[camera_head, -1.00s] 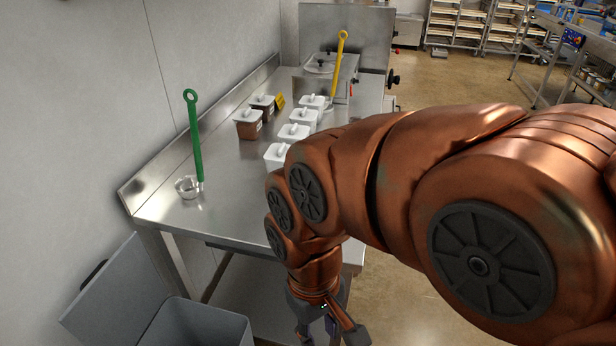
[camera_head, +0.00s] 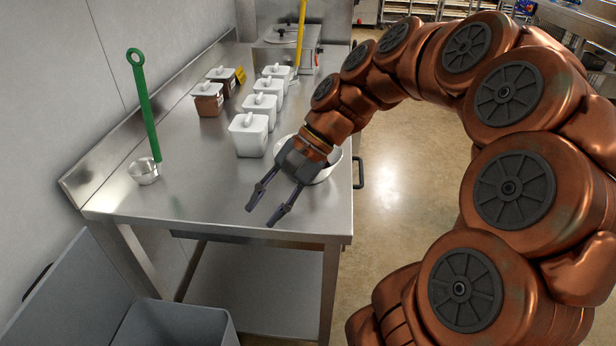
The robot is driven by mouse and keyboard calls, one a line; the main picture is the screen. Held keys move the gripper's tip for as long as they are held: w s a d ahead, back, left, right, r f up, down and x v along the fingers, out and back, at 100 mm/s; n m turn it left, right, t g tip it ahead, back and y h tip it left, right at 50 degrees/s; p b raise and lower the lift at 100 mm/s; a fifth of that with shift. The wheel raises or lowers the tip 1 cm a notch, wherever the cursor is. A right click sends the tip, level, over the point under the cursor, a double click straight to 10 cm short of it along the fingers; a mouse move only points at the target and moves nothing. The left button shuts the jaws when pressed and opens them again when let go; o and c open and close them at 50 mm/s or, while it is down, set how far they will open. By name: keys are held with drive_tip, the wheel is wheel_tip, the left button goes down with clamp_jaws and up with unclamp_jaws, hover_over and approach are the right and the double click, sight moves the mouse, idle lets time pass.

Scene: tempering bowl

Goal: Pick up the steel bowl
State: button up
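A steel bowl (camera_head: 329,167) sits on the steel table near its right edge, in the head view. My wrist and gripper cover most of it; its right rim and part of the inside show. My gripper (camera_head: 259,216) is above the front part of the table, in front of and to the left of the bowl in the picture. Its two dark fingers are apart with nothing between them. I cannot tell its exact height above the table.
A green-handled ladle (camera_head: 144,170) stands at the left. A grey bin (camera_head: 180,325) is on the floor.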

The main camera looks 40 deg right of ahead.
drive_tip(key=w+d+m+t+y+b, duration=0.1)
drive_tip(key=d+m+t, duration=0.1)
drive_tip(key=d, duration=0.5)
drive_tip(key=w+d+f+m+t+b, duration=0.1)
drive_tip(key=d+m+t+b, duration=0.1)
drive_tip(key=d, duration=0.5)
drive_tip(key=w+d+f+m+t+y+b, duration=0.1)
drive_tip(key=d+m+t+b, duration=0.1)
drive_tip(key=d+m, duration=0.3)
drive_tip(key=shift+w+d+f+m+t+y, duration=0.2)
drive_tip(key=shift+d+t, duration=0.15)
drive_tip(key=shift+d, duration=0.3)
drive_tip(key=shift+w+d+f+m+t+y, duration=0.1)
drive_tip(key=shift+w+d+t, duration=0.2)
drive_tip(key=shift+d, duration=0.35)
drive_tip(key=shift+x, duration=3.75)
drive_tip(key=shift+r, duration=0.1)
clamp_jaws()
